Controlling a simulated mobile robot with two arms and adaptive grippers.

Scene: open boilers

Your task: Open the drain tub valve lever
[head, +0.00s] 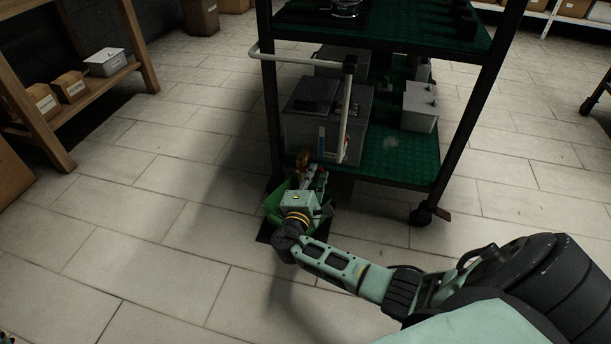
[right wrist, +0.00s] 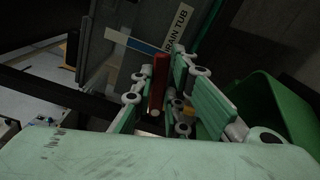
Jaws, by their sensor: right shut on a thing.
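The grey drain tub (head: 300,150) stands on the lower shelf of the cart in the head view. In the right wrist view a tilted label reading "DRAIN TUB" (right wrist: 180,30) is on its wall. The red valve lever (right wrist: 159,80) sits between the fingers of my right gripper (right wrist: 160,97). The fingers are closed on the lever, which points up in that view. In the head view my right gripper (head: 314,181) is at the tub's lower front, by a small orange part (head: 303,157) of the valve. The valve body is mostly hidden.
A green bin (head: 273,206) sits on the floor below my right gripper; it also shows in the right wrist view (right wrist: 262,105). The cart's pale handle (head: 345,110) rises close by. A wooden shelf (head: 60,115) with boxes stands at left. The tiled floor between is clear.

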